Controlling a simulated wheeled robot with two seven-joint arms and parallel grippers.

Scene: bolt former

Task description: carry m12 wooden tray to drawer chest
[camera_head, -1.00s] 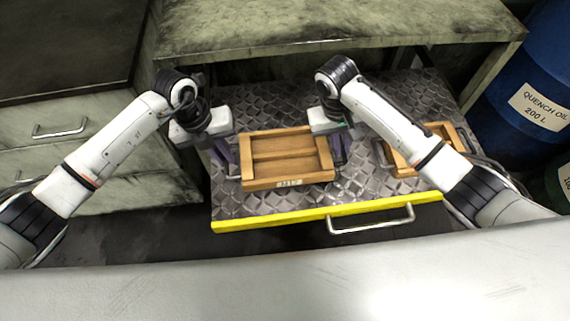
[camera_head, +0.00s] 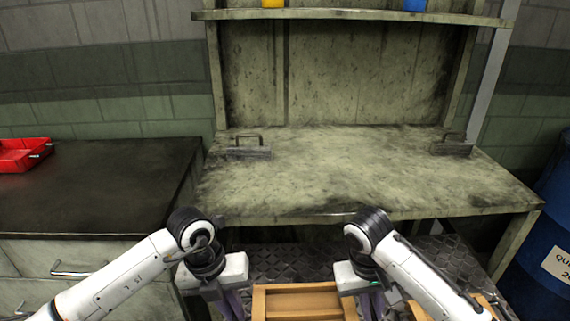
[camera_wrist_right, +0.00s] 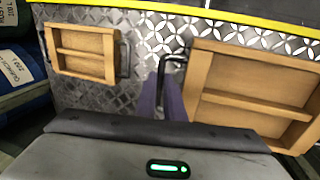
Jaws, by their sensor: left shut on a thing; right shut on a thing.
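The wooden tray (camera_head: 300,289) sits between my two grippers at the bottom of the head view, its near part cut off by the frame. Its divided inside shows in the right wrist view (camera_wrist_right: 250,102) and looks empty. My left gripper (camera_head: 232,306) is shut at the tray's left side; its fingertips are cut off or hidden. My right gripper (camera_head: 370,306) is shut on the metal handle at the tray's right side, seen in the right wrist view (camera_wrist_right: 172,75).
A second wooden tray (camera_wrist_right: 85,52) lies beside my right gripper. A dark-topped drawer chest (camera_head: 90,185) with a red bin (camera_head: 22,153) stands left. A blue drum (camera_head: 555,220) stands right.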

